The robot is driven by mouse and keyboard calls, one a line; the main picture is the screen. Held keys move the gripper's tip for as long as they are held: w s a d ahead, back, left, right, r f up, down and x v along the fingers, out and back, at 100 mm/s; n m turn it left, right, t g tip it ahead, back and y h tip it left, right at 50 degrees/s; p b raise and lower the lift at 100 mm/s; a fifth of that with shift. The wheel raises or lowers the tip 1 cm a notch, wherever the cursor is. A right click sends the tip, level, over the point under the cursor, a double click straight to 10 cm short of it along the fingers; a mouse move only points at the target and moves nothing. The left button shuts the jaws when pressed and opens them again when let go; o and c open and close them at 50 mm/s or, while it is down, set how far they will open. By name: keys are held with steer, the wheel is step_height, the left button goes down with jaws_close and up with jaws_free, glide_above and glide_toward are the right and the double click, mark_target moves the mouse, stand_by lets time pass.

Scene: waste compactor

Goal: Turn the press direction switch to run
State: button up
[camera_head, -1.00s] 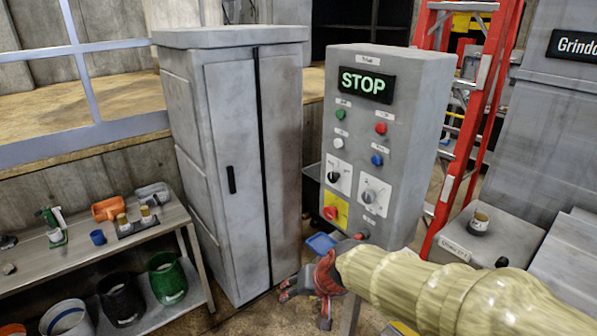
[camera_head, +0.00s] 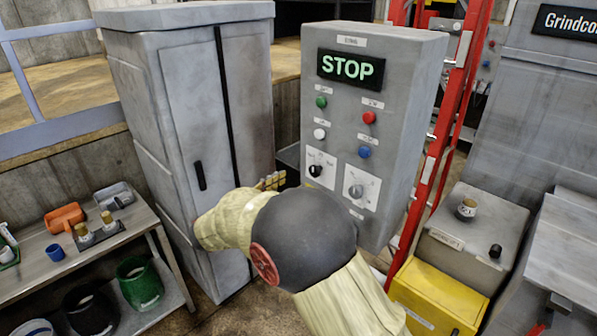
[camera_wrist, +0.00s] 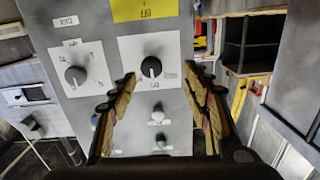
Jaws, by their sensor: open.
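The grey control box (camera_head: 415,80) has two rotary switches on white plates, and their labels are too small to read. The black knob (camera_head: 315,170) is on the left and the grey knob (camera_head: 356,190) on the right. My gripper (camera_head: 271,181) is at the left of the box's face in the head view, partly hidden by my arm. In the wrist view, my open, empty gripper (camera_wrist: 158,78) faces the panel, turned about upside down. The black knob (camera_wrist: 152,67) shows between the fingertips, with no visible contact. The grey knob (camera_wrist: 75,75) is to the left.
Above the switches are green, white, red and blue buttons and a lit STOP display (camera_head: 350,68). A tall grey cabinet (camera_head: 195,110) stands left of the box, a red ladder (camera_head: 445,130) right. My arm covers the panel's lower left part.

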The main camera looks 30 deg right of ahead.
mark_target(313, 171)
steer(key=shift+h, duration=0.3)
steer(key=x, duration=0.2)
steer(key=s+x, duration=0.1)
steer(key=x, duration=0.2)
steer(key=r+b+x, duration=0.1)
steer(key=x, duration=0.2)
steer(key=shift+s+d, duration=0.15)
steer(key=shift+d, duration=0.1)
steer(key=shift+c, duration=0.8)
steer(key=c, duration=1)
